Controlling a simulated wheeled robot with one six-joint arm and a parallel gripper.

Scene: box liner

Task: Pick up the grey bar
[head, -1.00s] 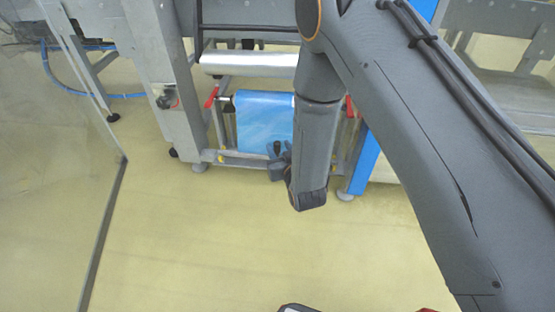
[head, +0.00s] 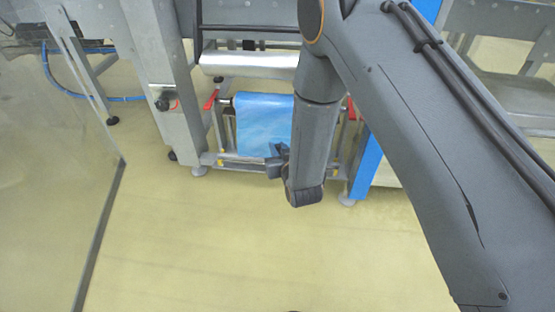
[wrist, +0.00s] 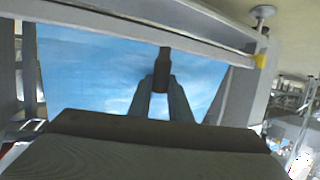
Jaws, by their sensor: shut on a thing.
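The grey bar (wrist: 163,64) is a short, dark piece between my fingertips in the wrist view. Its far end points up the picture, towards a pale metal rail; I cannot tell whether it touches the rail. My gripper (wrist: 160,92) is shut on its near end, with a finger on each side. In the head view my gripper (head: 278,163) is small and partly behind my forearm, low in front of the blue film. The bar cannot be told apart clearly there.
A blue film roll (head: 262,122) hangs in a metal frame behind my gripper. The pale rail (wrist: 140,32) crosses close in front, with a yellow piece (wrist: 260,61) at its right end. A blue post (head: 367,170) stands at right. The floor (head: 210,235) in front is clear.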

